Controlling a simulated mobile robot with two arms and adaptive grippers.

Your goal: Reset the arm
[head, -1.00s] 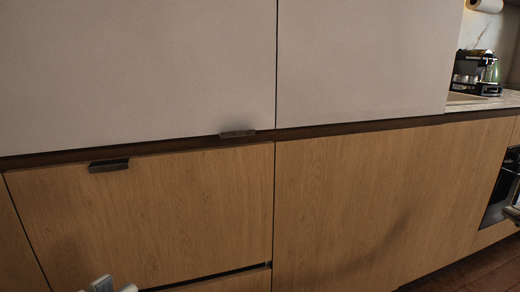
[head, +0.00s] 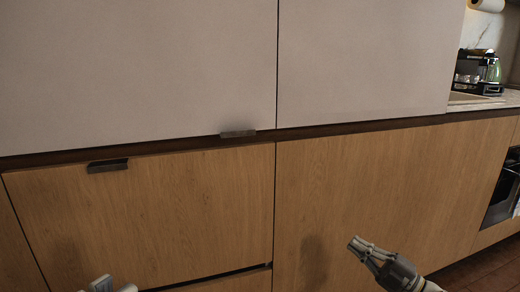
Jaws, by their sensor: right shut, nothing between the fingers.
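My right gripper (head: 355,243) shows at the lower right in the head view, in front of the plain wooden panel. Its fingers are shut with nothing between them and point up and to the left. It stands apart from the cabinet front, and its grey wrist runs down to the bottom edge. At the bottom left, only pale tips of my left gripper (head: 108,286) show. The rest of it is cut off by the frame, so its opening cannot be judged.
A wooden drawer front (head: 140,220) with a dark handle (head: 108,166) is at the left. Above are grey cabinet doors (head: 140,70) with a small handle (head: 238,134). An oven (head: 503,195) and a counter with a kettle (head: 492,71) are at the far right.

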